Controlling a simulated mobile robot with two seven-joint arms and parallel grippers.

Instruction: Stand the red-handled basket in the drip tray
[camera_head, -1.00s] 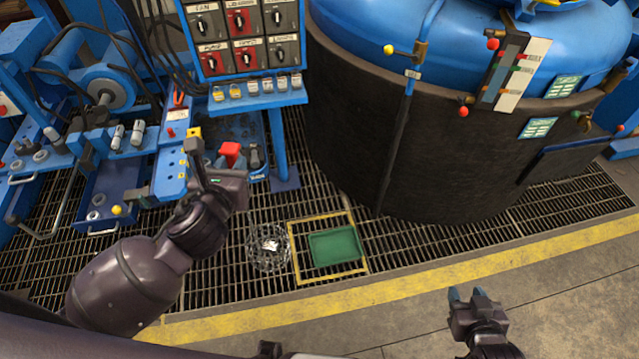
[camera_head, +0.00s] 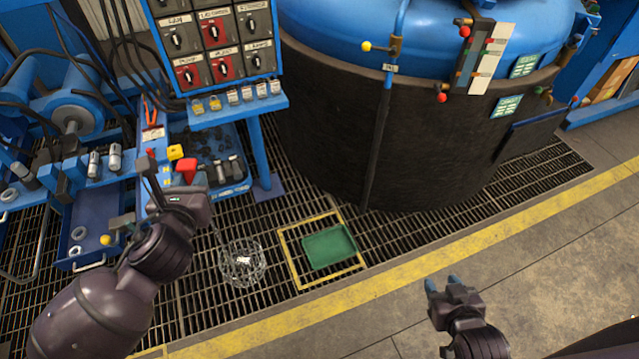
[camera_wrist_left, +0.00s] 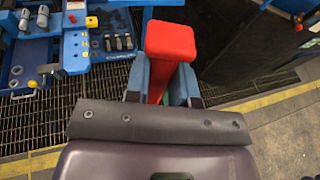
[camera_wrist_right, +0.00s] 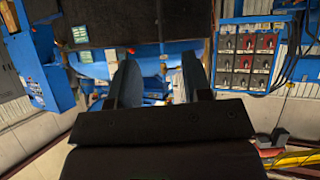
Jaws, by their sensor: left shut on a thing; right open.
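The wire basket (camera_head: 243,263) shows in the head view over the floor grating, left of the green drip tray (camera_head: 330,247). Something pale lies in the basket. I cannot tell whether its bottom touches the grating. My left gripper (camera_head: 187,187) is shut on the red handle (camera_head: 187,170), up and left of the basket. The left wrist view shows the red handle (camera_wrist_left: 170,45) between the two fingers. The link between handle and basket is hard to make out. My right gripper (camera_head: 442,284) is open and empty over the grey floor at lower right.
A yellow frame (camera_head: 290,262) surrounds the drip tray on the grating. The big dark furnace (camera_head: 340,130) stands behind it. A switch panel (camera_head: 215,45) and a blue bench with a tool tray (camera_head: 215,150) stand at left. A yellow line (camera_head: 430,270) edges the grating in front.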

